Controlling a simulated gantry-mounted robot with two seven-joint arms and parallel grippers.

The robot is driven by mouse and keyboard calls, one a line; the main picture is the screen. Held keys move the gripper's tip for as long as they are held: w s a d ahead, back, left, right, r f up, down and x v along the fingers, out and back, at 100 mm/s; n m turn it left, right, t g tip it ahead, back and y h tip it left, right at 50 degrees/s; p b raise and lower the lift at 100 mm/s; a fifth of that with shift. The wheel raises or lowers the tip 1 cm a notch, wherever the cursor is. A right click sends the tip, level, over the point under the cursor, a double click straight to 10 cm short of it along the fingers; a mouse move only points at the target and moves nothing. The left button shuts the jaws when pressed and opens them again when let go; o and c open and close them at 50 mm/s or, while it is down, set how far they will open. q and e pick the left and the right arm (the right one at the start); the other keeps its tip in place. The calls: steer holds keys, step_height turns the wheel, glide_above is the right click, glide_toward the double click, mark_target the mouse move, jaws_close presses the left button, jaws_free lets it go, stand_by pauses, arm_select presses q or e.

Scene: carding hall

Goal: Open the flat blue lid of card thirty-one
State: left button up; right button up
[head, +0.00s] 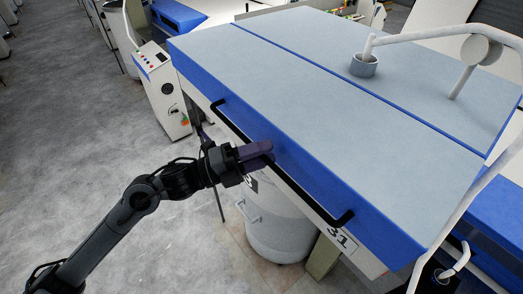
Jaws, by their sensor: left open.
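The flat blue lid (300,75) of card thirty-one fills the upper right of the head view, with a pale top and a blue front edge. It looks closed. My right gripper is not in view.
A pale can (280,232) stands below the lid's front edge. A white control box (162,92) with buttons stands to the left. White bent pipes (430,36) cross above the lid at the right. The grey floor (70,130) at the left is clear.

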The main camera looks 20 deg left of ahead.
arm_select(q)
jaws_close()
stand_by(0.3)
steer(key=shift+r, duration=0.1)
